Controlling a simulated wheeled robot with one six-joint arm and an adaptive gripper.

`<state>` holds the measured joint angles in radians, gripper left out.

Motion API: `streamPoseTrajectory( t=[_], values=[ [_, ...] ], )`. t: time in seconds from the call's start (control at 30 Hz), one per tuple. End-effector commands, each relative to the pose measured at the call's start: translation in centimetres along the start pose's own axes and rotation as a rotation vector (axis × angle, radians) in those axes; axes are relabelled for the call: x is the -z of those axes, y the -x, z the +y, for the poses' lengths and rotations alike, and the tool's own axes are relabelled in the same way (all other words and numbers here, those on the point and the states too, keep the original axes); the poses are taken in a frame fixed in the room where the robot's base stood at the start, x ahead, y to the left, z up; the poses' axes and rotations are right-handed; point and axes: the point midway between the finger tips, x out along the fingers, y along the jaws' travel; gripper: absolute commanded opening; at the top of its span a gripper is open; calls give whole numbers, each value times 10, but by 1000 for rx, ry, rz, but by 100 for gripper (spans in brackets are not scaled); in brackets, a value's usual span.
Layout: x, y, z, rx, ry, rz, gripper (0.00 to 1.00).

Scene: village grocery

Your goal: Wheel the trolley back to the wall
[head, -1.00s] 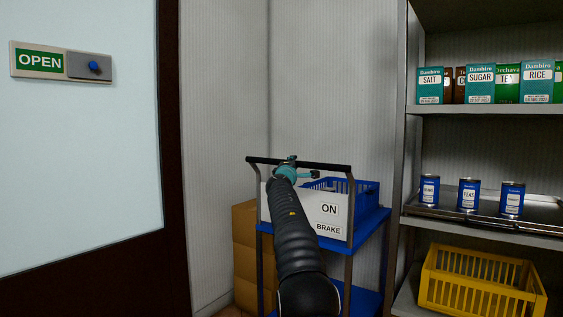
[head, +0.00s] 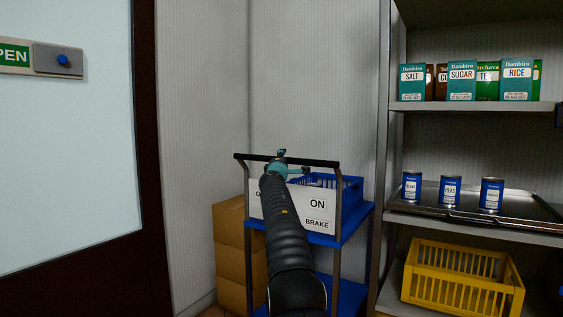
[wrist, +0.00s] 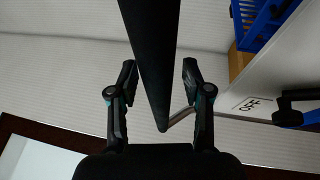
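The trolley (head: 326,237) has blue shelves, a white front panel and a black handle bar (head: 318,162). It stands in front of me in the corner area, between boxes and shelving. The panel reads ON and BRAKE; OFF shows in the wrist view, beside a black lever with a blue part (wrist: 289,112). In the wrist view, my gripper (wrist: 158,78) is open, one finger on each side of the dark bar (wrist: 153,60), with narrow gaps. My arm hides part of the panel. The wall (head: 318,85) is behind.
A blue basket (head: 345,190) sits on the trolley's upper shelf. Cardboard boxes (head: 230,262) are stacked close on its left. A shelving unit (head: 470,107) with cartons, cans and a yellow crate (head: 463,285) stands close on its right. A door (head: 70,130) is at left.

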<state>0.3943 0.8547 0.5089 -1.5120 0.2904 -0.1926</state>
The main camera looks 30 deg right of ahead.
Motion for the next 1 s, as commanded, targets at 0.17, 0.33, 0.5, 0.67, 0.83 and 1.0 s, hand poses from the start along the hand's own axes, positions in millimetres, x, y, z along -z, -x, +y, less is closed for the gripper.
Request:
streamPoseTrajectory(
  t=[0.17, 0.33, 0.5, 0.67, 0.83, 1.0],
  values=[
    [3, 1, 0, 0, -1, 3, 51],
    [3, 2, 0, 1, -1, 2, 51],
    [2, 7, 1, 3, 1, -2, 51],
    [2, 15, 1, 4, 1, -3, 51],
    [2, 26, 1, 1, 1, 2, 51],
    [2, 41, 1, 2, 2, 2, 51]
  ],
)
